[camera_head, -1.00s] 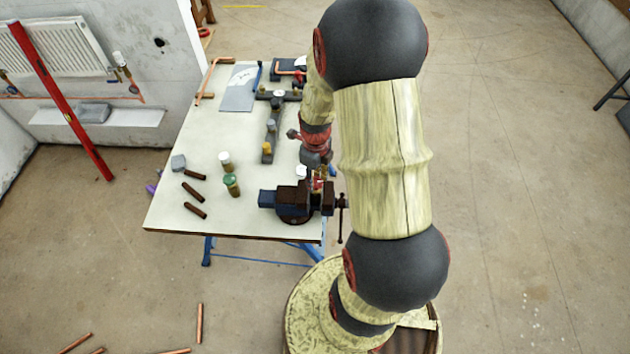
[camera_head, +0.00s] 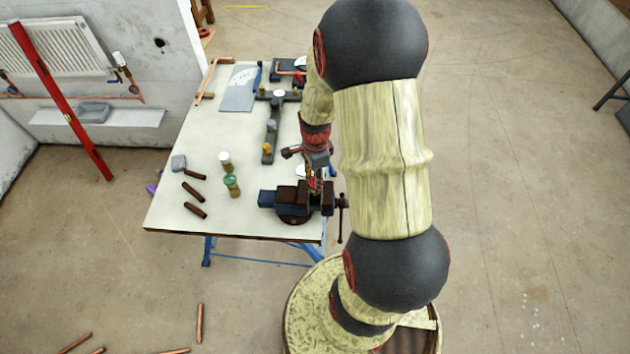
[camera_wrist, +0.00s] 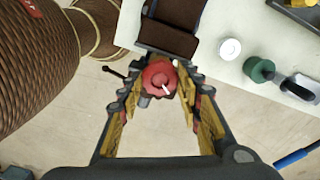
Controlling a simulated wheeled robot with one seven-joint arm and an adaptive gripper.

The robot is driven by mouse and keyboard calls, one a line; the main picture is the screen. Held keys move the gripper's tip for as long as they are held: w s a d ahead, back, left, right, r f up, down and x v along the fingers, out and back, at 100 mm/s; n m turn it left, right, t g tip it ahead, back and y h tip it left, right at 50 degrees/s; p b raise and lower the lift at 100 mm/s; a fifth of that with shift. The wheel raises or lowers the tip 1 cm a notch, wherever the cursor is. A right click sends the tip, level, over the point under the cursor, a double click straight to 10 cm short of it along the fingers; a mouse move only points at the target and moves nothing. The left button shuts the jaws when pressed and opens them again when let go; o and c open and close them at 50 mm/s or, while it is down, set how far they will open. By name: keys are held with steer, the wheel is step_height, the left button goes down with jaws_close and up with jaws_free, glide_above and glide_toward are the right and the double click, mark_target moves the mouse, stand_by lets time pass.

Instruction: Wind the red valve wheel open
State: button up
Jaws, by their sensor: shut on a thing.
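The red valve wheel (camera_wrist: 160,76) shows in the wrist view between my two fingers, with a thin pale pin or mark on its face. My gripper (camera_wrist: 159,84) is shut on the wheel, one finger on each side of it. The wheel's valve body is mostly hidden beneath it. In the head view my gripper (camera_head: 316,180) is down at the vise (camera_head: 288,200), on the bench's near right part, and my arm hides much of this spot; the wheel cannot be made out clearly there. The vise's dark brown jaws also show in the wrist view (camera_wrist: 172,28).
The white-topped bench (camera_head: 170,215) carries a white-lidded jar (camera_head: 225,160), a green-lidded jar (camera_head: 232,185), a hammer (camera_head: 182,165), dark brown rods (camera_head: 194,210) and a dark pipe assembly (camera_head: 270,130). Copper pipes (camera_head: 200,322) lie on the floor. A red level (camera_head: 62,100) leans on the wall.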

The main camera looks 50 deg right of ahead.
steer(key=n, duration=0.5)
steer(key=shift+s+f, duration=0.1)
steer(key=n, duration=1)
steer(key=shift+s+a+f, duration=0.1)
steer(key=n, duration=0.5)
steer(key=shift+f+n, duration=0.1)
steer(key=shift+n, duration=0.3)
steer(key=o, duration=1.2)
steer(key=shift+r, duration=0.2)
